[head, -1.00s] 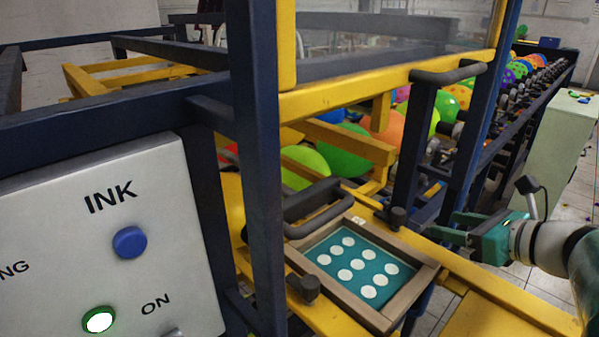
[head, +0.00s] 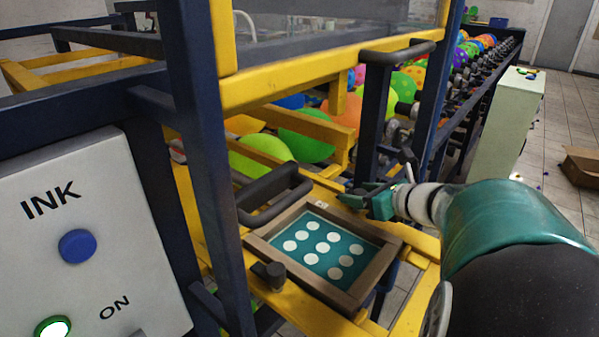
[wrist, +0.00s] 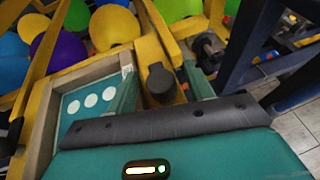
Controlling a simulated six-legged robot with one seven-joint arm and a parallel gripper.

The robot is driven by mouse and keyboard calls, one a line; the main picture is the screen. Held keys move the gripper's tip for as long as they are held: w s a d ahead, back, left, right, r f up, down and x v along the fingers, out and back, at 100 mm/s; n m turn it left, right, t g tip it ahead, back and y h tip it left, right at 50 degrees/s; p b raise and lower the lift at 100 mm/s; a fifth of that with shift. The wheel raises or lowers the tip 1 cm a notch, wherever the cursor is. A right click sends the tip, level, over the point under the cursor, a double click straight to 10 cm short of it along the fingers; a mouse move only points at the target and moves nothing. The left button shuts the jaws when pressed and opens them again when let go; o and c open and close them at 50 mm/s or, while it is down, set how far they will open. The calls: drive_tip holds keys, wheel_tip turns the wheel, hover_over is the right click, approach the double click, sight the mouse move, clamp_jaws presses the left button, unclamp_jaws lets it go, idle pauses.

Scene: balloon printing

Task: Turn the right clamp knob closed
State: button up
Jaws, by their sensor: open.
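The right clamp knob (wrist: 160,82) is black and stands on the yellow rail beside the printing frame. In the wrist view it sits between the two teal fingers of my open gripper (wrist: 161,88), with space visible on both sides. In the head view my gripper (head: 358,197) is at the frame's far right corner and hides most of the knob. The wood-rimmed printing frame (head: 378,272) holds a teal screen with several white dots. The other black clamp knob (head: 270,274) is at the frame's near left corner.
A dark handle (head: 275,190) arches over the rail behind the frame. A dark blue post (head: 375,130) stands close behind my gripper. Balloons (head: 305,137) lie beyond the rail. The INK panel (head: 85,230) is at the left.

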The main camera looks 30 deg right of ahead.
drive_tip(key=shift+w+f, duration=0.1)
drive_tip(key=shift+w, duration=0.1)
drive_tip(key=shift+c, duration=0.4)
drive_tip(key=c, duration=0.9)
drive_tip(key=shift+n+y, duration=0.3)
drive_tip(key=shift+y, duration=0.1)
drive_tip(key=n+g+y, duration=0.1)
drive_tip(key=n+y, duration=0.3)
drive_tip(key=shift+d+g+y, duration=0.1)
drive_tip(key=shift+g+y, duration=0.2)
drive_tip(key=shift+g, duration=0.1)
drive_tip(key=n+g+y, duration=0.4)
drive_tip(key=n, duration=0.1)
drive_tip(key=shift+n+g+y, duration=0.3)
drive_tip(key=shift+n, duration=0.1)
